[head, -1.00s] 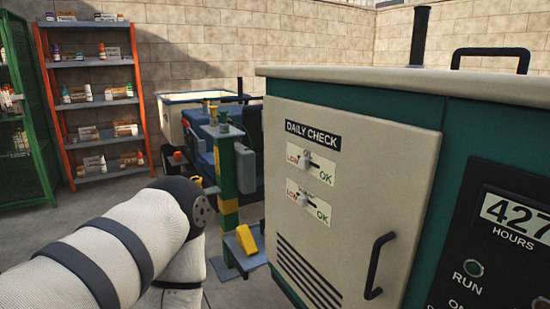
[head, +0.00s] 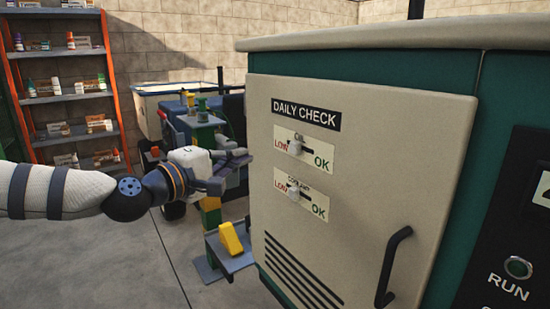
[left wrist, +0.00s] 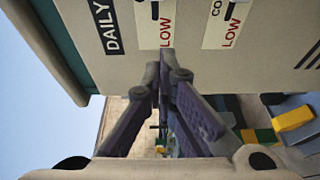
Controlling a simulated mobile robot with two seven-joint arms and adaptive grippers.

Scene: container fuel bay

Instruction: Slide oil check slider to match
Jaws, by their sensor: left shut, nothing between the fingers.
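The oil check slider (head: 295,147) is a small pale knob in a dark slot on the upper white plate (head: 324,147) of the cabinet door. It sits near the slot's left part, with LOW in red at left and OK in green at right. The oil plate also shows at the top of the left wrist view (left wrist: 154,22). Below it is a similar coolant slider (head: 293,192). My left gripper (head: 242,158) is shut and empty, left of the door and apart from both knobs. Its closed fingers also show in the left wrist view (left wrist: 166,68). My right gripper is not in view.
The door has a dark handle (head: 388,266) at lower right. A green and yellow post (head: 208,150) stands behind my left gripper, with a yellow wedge (head: 231,238) on a grey plate below. An orange shelf rack (head: 70,100) stands at the back left.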

